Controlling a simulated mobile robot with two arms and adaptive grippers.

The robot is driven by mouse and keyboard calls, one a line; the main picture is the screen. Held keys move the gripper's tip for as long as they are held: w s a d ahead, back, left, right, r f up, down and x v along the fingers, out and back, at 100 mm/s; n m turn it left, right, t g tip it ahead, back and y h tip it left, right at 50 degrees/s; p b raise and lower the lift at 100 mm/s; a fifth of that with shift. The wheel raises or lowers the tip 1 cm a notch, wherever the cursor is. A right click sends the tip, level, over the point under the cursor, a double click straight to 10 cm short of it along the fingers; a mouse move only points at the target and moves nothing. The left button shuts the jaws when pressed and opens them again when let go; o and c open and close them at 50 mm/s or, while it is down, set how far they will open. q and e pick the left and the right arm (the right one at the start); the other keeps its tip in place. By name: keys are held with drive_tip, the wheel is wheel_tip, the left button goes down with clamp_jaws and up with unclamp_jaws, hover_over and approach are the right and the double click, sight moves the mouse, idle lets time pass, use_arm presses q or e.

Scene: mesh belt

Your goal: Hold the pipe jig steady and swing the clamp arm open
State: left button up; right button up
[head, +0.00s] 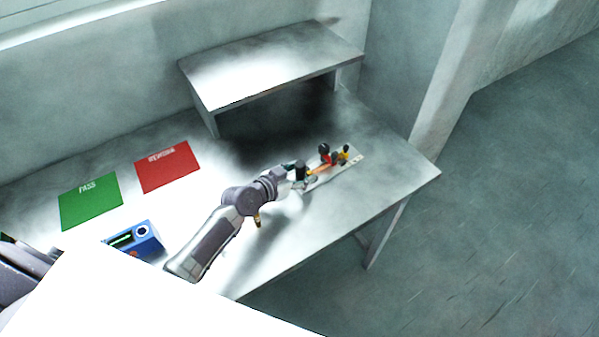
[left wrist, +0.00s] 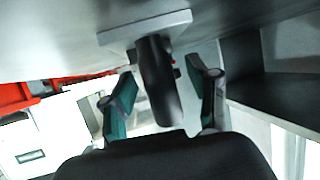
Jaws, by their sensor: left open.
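The pipe jig's pale base plate (head: 345,164) lies on the grey table, right of its middle. On it are an orange pipe piece (head: 320,168), red and black parts (head: 325,150) and a yellow-and-black part (head: 344,153). I cannot tell which part is the clamp arm. My left gripper (head: 300,180) is at the plate's left end, beside a dark upright part. In the left wrist view, its open fingers (left wrist: 165,98) stand on either side of a dark cylinder (left wrist: 158,80) at a pale plate (left wrist: 145,30). Contact is unclear. My right gripper is out of view.
A metal shelf (head: 270,65) stands behind the jig. A green PASS mat (head: 90,200), a red mat (head: 167,167) and a blue device (head: 140,241) lie to the left. The bare table (head: 385,190) is clear right of the jig, up to its edge.

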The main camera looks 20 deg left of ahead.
use_arm(q)
clamp_jaws()
idle(0.3)
drive_tip(key=shift+c, duration=0.6)
unclamp_jaws()
clamp_jaws()
idle(0.6)
